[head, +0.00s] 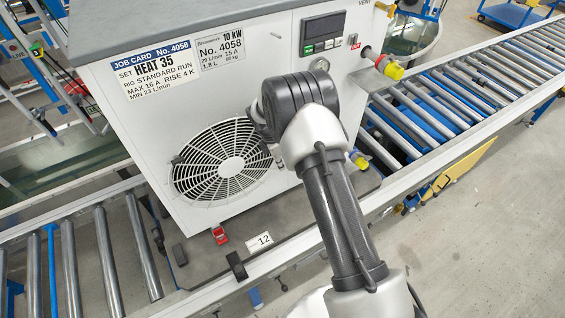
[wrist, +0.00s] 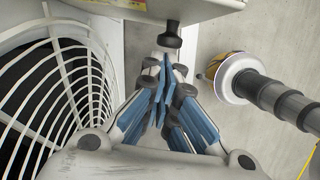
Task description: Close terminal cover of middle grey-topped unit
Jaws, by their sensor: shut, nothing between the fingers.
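The grey-topped unit (head: 215,110) stands on the roller line, with a job card for No. 4058, a display panel and a round fan grille (head: 225,160) on its white front. My arm crosses in front of its right half, and my gripper is mostly hidden behind the arm in the head view. In the wrist view my gripper (wrist: 165,65) is shut and empty, its blue fingers together just below a dark round knob (wrist: 172,38); I cannot tell if they touch. The fan grille (wrist: 50,90) is at the left. I cannot make out the terminal cover.
Yellow-capped fittings (head: 390,68) stick out on the unit's right. A white round fitting with a dark ribbed hose (wrist: 275,95) shows at the right in the wrist view. Rollers (head: 440,100) run on both sides. A red clip (head: 220,236) sits below the grille. Open floor lies at lower right.

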